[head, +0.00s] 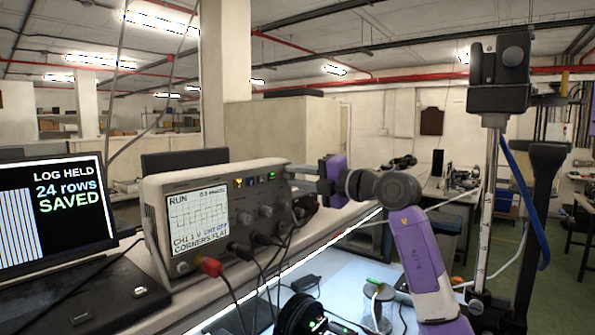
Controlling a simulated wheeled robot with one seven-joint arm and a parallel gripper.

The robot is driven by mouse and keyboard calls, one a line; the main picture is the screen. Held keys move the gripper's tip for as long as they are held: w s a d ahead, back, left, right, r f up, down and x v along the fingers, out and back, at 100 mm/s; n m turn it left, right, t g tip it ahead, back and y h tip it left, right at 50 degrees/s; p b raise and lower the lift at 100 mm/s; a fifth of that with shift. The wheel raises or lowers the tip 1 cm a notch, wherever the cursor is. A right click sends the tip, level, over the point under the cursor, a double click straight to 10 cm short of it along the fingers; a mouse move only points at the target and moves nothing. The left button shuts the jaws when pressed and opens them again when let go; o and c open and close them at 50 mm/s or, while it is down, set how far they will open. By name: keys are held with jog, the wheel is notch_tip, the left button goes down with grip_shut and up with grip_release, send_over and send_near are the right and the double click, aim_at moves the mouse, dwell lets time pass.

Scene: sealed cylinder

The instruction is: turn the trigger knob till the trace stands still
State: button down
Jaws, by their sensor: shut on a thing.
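The oscilloscope (215,215) stands on the bench in the head view, a grey box with a lit screen (197,221). The screen reads RUN and CORNERS FLAT and shows a square-wave trace; one picture cannot show whether it moves. My gripper (293,176) reaches in from the right to the upper right of the front panel. It is shut on what appears to be the trigger knob, which the fingers mostly hide. Other knobs (265,211) sit lower on the panel, clear of the fingers.
Cables hang from sockets below the knobs, one with a red plug (210,267). A laptop (50,225) at the left reads LOG HELD, 24 rows SAVED. A camera stand (487,215) rises at the right.

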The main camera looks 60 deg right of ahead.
jog(key=shift+d, duration=0.1)
dwell(0.3)
jog(key=c, duration=1.2)
grip_release()
jog(key=shift+c, duration=0.2)
jog(key=shift+s, duration=0.15)
jog(key=s+b, duration=0.2)
jog(key=s, duration=0.5)
jog(key=shift+s+a, duration=0.25)
jog(key=shift+s, duration=0.05)
